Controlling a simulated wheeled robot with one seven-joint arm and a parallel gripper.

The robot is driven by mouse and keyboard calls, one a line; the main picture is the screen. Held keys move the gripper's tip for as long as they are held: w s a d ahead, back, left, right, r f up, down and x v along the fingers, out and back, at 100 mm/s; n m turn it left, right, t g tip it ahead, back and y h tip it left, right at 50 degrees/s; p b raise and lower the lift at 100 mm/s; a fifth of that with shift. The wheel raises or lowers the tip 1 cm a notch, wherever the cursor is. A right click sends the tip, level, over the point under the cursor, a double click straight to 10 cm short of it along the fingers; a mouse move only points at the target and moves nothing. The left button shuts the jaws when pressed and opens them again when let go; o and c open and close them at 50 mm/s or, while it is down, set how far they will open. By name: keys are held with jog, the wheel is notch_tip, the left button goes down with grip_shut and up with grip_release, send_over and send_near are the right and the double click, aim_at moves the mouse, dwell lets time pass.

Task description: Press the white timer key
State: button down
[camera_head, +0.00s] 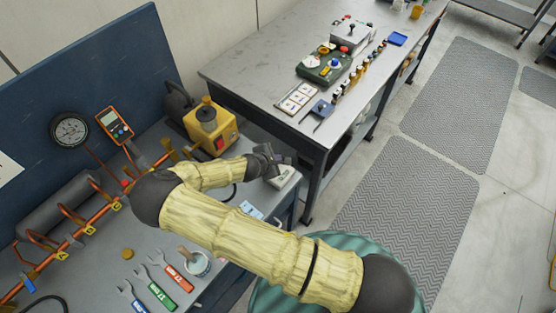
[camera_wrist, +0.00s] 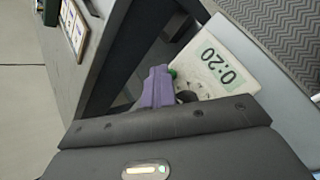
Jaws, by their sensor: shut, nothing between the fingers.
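The timer (camera_wrist: 215,65) is a pale box with a greenish display reading 0:20, seen upside down in the wrist view. A green key shows at its left edge, beside my fingers. A white key cannot be made out. My gripper (camera_wrist: 170,88) is shut and empty, its purple-grey fingers at the timer's left side. Whether they touch it cannot be told. In the head view the timer (camera_head: 282,178) sits near the right end of the near bench, and my gripper (camera_head: 268,160) is right above and partly over it.
A yellow pump-like unit (camera_head: 211,127) stands behind my forearm. Wrenches with coloured handles (camera_head: 160,294) and a small pot (camera_head: 197,264) lie on the bench in front. A second grey bench (camera_head: 255,72) stands behind, with a gap of floor between.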

dwell(0.4)
jog(key=shift+r+p, duration=0.25)
jog(key=shift+p, duration=0.05)
notch_tip(320, 180, up, 6)
jog(key=p, duration=0.4)
dwell(0.4)
dwell(0.8)
jog(key=s+d+r+m+g+y, duration=0.1)
jog(key=s+d+r+m, duration=0.4)
jog(key=s+r+m, duration=0.1)
jog(key=s+d+r+m+g+y+b, duration=0.1)
jog(key=s+d+r+m, duration=0.4)
jog(key=r, duration=0.5)
jog(key=s+d+r+m+g+y, duration=0.2)
jog(key=s+d+r+m+g, duration=0.1)
jog(key=s+d+r+m, duration=0.3)
notch_tip(320, 180, up, 3)
jog(key=m, duration=0.3)
jog(key=shift+s+f+m+y, duration=0.2)
jog(key=shift+s+m+y, duration=0.1)
jog(key=shift+s+y, duration=0.1)
